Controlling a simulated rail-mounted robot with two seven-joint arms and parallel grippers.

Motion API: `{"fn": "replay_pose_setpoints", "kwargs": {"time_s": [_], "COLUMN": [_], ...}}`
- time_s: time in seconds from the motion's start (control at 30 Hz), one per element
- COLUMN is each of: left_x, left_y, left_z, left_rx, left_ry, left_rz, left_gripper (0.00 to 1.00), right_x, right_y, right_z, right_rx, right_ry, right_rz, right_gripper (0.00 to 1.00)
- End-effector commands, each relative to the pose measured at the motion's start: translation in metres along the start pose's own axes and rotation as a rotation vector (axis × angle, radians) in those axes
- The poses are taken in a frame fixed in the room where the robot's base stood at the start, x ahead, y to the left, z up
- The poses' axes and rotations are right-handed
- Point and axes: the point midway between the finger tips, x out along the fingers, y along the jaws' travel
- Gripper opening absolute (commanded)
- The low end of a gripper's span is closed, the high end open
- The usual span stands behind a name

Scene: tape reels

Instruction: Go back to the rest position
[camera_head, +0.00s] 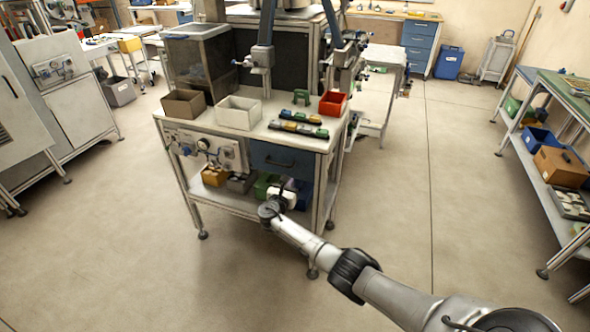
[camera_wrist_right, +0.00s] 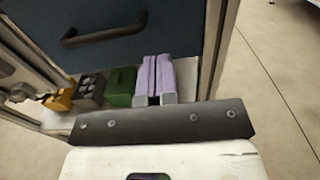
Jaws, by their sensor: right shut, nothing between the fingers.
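My right gripper (camera_head: 290,188) is in front of the workbench (camera_head: 262,192), at the height of the gap between its blue drawer and its lower shelf. Its arm comes in from the lower right. In the right wrist view, the two pale lavender fingers (camera_wrist_right: 156,80) are close together with nothing held between them. They point toward the space under the blue drawer (camera_wrist_right: 105,40). I cannot tell how far the fingers reach under the bench top. My left gripper is not in view.
Low bins stand on the lower shelf, among them a yellow bin (camera_head: 214,177) and a green bin (camera_head: 266,186). On top are a brown box (camera_head: 184,104), a white box (camera_head: 239,113) and a red bin (camera_head: 333,104). The floor (camera_head: 400,200) to the right is clear.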

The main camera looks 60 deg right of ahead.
Motion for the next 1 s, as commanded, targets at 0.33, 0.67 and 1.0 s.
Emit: {"fn": "replay_pose_setpoints", "kwargs": {"time_s": [0.33, 0.67, 1.0], "left_x": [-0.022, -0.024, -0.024], "left_y": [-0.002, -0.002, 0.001], "left_z": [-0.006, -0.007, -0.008], "left_rx": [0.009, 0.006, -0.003], "left_ry": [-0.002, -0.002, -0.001], "left_rz": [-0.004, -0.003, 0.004], "left_gripper": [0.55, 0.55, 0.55], "right_x": [-0.052, -0.064, -0.064], "right_y": [0.0, 0.0, -0.001], "right_z": [0.002, 0.002, 0.001], "right_rx": [0.002, 0.002, 0.157], "right_ry": [-0.001, -0.003, -0.004], "right_rz": [0.0, -0.001, -0.007], "right_gripper": [0.0, 0.0, 0.0]}}
